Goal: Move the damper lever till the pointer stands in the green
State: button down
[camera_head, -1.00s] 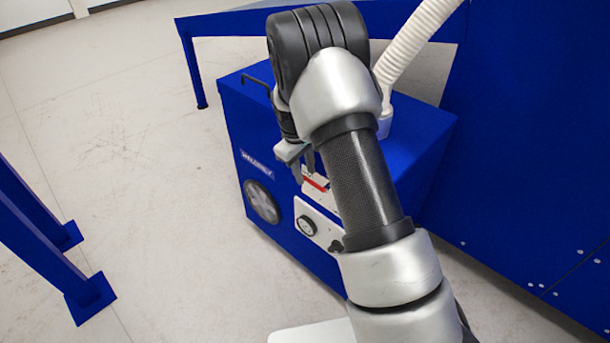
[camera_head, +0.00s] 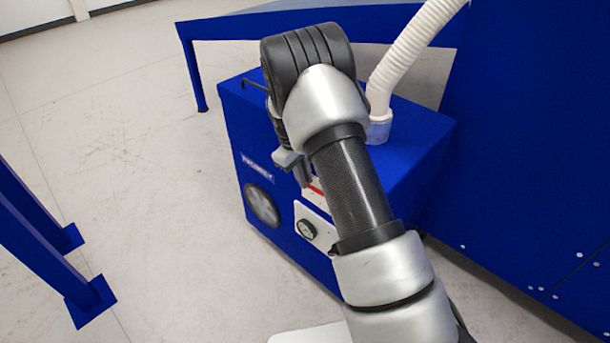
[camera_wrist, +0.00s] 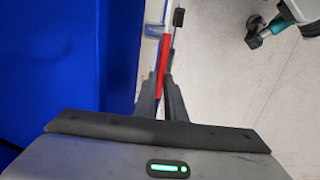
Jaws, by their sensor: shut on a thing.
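The blue machine cabinet (camera_head: 345,225) stands in the middle of the head view. My gripper (camera_head: 305,182) is at its front face, below the top edge. In the wrist view my gripper (camera_wrist: 160,98) is shut with a red bar, which looks like the damper lever (camera_wrist: 164,62), between its fingers. In the head view a bit of red (camera_head: 316,188) shows beside the fingers, on a pale plate. A round dial (camera_head: 307,229) sits on a white panel lower on the front. Its pointer and any green zone are too small to make out. My arm hides part of the front.
A round fan grille (camera_head: 262,205) is left of the dial. A white ribbed hose (camera_head: 408,50) rises from the cabinet top. A blue frame leg (camera_head: 90,300) stands at the left, and a large blue wall (camera_head: 540,160) fills the right. The floor between is clear.

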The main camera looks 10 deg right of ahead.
jog(key=shift+w+a+f+g+h, duration=0.1)
jog(key=shift+w+f+g+h, duration=0.05)
jog(key=shift+f+g+h, duration=0.45)
jog(key=c, duration=1.8)
grip_release()
jog(key=p+v, duration=0.3)
jog(key=v, duration=1.4)
jog(key=shift+w+r+p, duration=0.15)
jog(key=shift+r+p, duration=0.15)
jog(key=shift+p, duration=0.05)
jog(key=shift+c, duration=0.3)
